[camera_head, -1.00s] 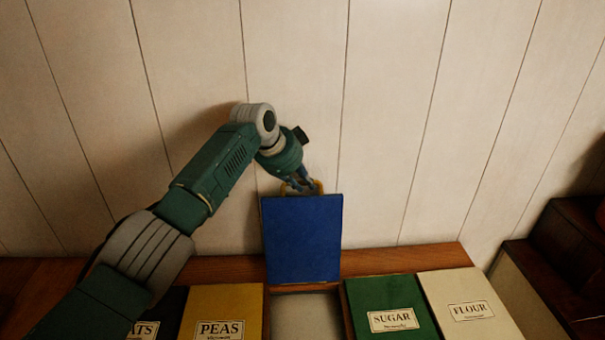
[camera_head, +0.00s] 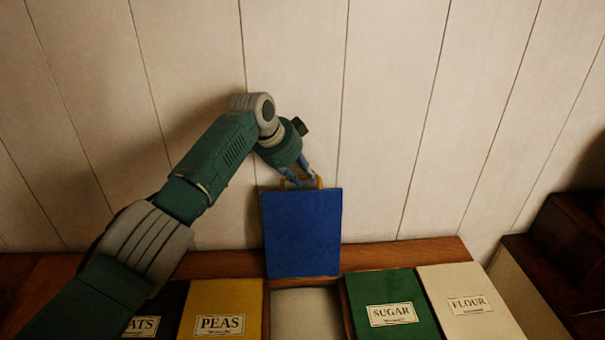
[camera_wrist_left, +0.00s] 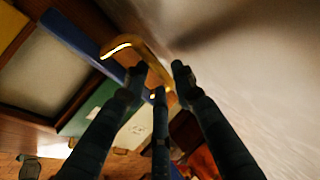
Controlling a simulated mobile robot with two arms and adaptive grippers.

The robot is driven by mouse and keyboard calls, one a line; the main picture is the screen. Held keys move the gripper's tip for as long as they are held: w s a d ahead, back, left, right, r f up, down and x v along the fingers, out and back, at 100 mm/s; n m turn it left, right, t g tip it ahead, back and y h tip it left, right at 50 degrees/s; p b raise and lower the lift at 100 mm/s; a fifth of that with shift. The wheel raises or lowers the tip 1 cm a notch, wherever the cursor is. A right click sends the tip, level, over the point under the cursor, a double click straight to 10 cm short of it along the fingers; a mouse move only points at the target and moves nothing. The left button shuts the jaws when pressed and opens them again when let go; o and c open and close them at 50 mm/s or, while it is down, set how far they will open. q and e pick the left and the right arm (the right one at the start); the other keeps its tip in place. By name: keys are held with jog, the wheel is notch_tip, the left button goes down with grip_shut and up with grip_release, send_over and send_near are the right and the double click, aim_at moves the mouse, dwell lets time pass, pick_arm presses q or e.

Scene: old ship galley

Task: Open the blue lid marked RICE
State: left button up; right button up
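The blue lid (camera_head: 302,235) stands upright at the back of its bin, leaning close to the wall. No RICE label shows on the face turned to me. The open bin (camera_head: 305,312) below shows a pale inside, also seen in the left wrist view (camera_wrist_left: 55,70). The lid's brass handle (camera_head: 301,182) sticks up at its top edge; it is large in the left wrist view (camera_wrist_left: 143,58). My left gripper (camera_head: 301,173) is at the handle, its fingers spread apart around it. Whether any finger touches the handle is unclear. My right gripper is not in view.
Closed lids lie on both sides: yellow PEAS (camera_head: 222,308) and a dark one at left, green SUGAR (camera_head: 392,304) and cream FLOUR (camera_head: 468,300) at right. The plank wall (camera_head: 410,120) is close behind the lid. Dark wooden steps (camera_head: 560,270) stand at far right.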

pick_arm(q)
jog(key=v, duration=1.2)
jog(key=shift+f, duration=0.1)
